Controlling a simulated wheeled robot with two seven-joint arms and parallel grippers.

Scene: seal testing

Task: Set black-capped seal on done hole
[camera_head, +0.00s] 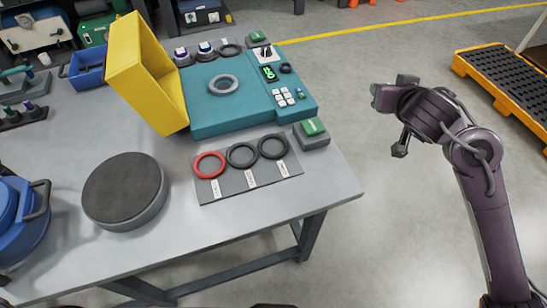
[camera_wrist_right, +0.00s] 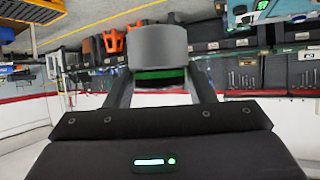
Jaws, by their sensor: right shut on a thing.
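My right gripper (camera_wrist_right: 160,82) is shut on a dark grey cylinder (camera_wrist_right: 160,45) with a green band at its lower end. The cylinder fills the space between the fingers. Whether it is the black-capped seal I cannot tell. In the head view my right arm is off the table's right side, over the floor; the held thing is not clear there. Behind the teal tester (camera_head: 215,112) stand two capped pieces (camera_head: 181,56) and a dark ring (camera_head: 230,49) in a row. Their labels are unreadable, so I cannot pick out the done hole. My left gripper is not in view.
A mat (camera_head: 213,187) holds a red ring (camera_head: 209,165) and two black rings (camera_head: 242,155). A green-topped box (camera_head: 312,130) stands beside it. The yellow lid (camera_head: 140,75) stands open at the tester's left. A round dark-topped disc (camera_head: 123,188) lies front left.

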